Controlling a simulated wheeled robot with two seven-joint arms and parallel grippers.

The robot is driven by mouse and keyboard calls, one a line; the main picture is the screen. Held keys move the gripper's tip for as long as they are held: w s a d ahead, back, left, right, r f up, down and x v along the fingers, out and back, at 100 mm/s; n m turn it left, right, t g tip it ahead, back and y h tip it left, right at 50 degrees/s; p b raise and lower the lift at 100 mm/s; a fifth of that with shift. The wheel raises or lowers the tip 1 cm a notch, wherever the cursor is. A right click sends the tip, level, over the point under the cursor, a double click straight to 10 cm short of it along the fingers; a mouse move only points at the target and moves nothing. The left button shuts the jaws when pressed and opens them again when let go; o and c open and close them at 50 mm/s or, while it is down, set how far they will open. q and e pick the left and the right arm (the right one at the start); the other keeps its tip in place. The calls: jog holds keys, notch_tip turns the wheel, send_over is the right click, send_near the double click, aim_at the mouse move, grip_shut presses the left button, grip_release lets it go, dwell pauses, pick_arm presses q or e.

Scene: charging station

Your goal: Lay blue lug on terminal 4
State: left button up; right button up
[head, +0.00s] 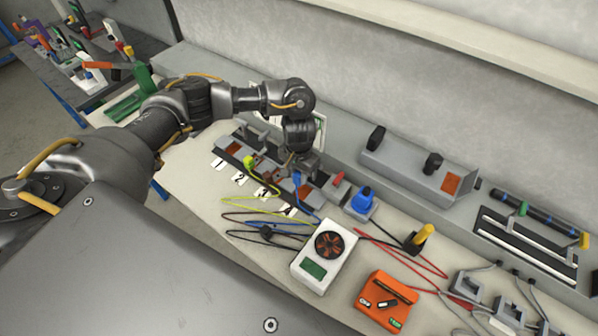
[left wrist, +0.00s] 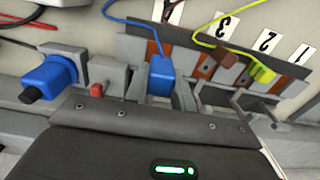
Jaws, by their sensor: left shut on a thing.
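The blue lug (left wrist: 160,74) on its blue cable is held between the fingers of my left gripper (left wrist: 158,92). In the head view the blue lug (head: 297,179) shows just below my left gripper (head: 300,168), partly hidden by it. The lug is over or at the bay behind label 4 (left wrist: 170,12) of the terminal block (left wrist: 203,46); I cannot tell whether it touches the copper plate (left wrist: 153,46). My right gripper is not in view.
A blue connector (head: 362,197) and a red button (head: 338,179) stand right of the block. A white meter (head: 325,255), loose cables and an orange device (head: 386,300) lie in front. A grey ledge (head: 410,165) runs behind.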

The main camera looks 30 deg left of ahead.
pick_arm(q)
jog(key=shift+s+a+r+p, duration=0.1)
jog(key=shift+s+r+p, duration=0.1)
jog(key=shift+p, duration=0.5)
jog(key=shift+w+f+b, duration=0.1)
jog(key=shift+f+b, duration=1.45)
jog(key=shift+f, duration=1.55)
jog(key=shift+r+p, duration=0.1)
jog(key=shift+p, duration=0.4)
jog(key=shift+p, duration=0.5)
